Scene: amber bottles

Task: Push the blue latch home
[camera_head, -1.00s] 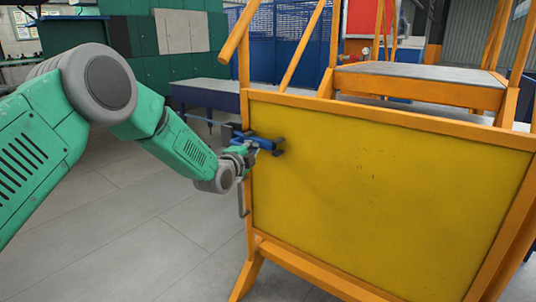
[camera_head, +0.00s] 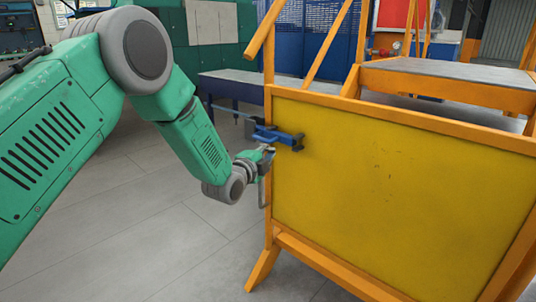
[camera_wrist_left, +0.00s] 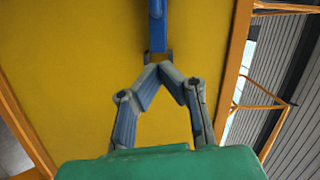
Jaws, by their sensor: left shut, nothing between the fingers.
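The blue latch (camera_head: 276,136) is a bar with dark ends at the left post of the yellow panel (camera_head: 390,195). In the left wrist view the blue bar (camera_wrist_left: 157,26) runs down from the top edge and has a dark end piece. My left gripper (camera_head: 266,151) is just below the latch, by the orange post. In the wrist view its fingertips (camera_wrist_left: 158,68) are together with nothing between them, right at the bar's dark end. I cannot tell whether they touch it. My right gripper is not in view.
The yellow panel sits in an orange frame (camera_head: 410,120) with slanted rails and a raised grey platform (camera_head: 450,70). A grey-topped table (camera_head: 240,78) stands behind the latch. The floor left of the panel is clear.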

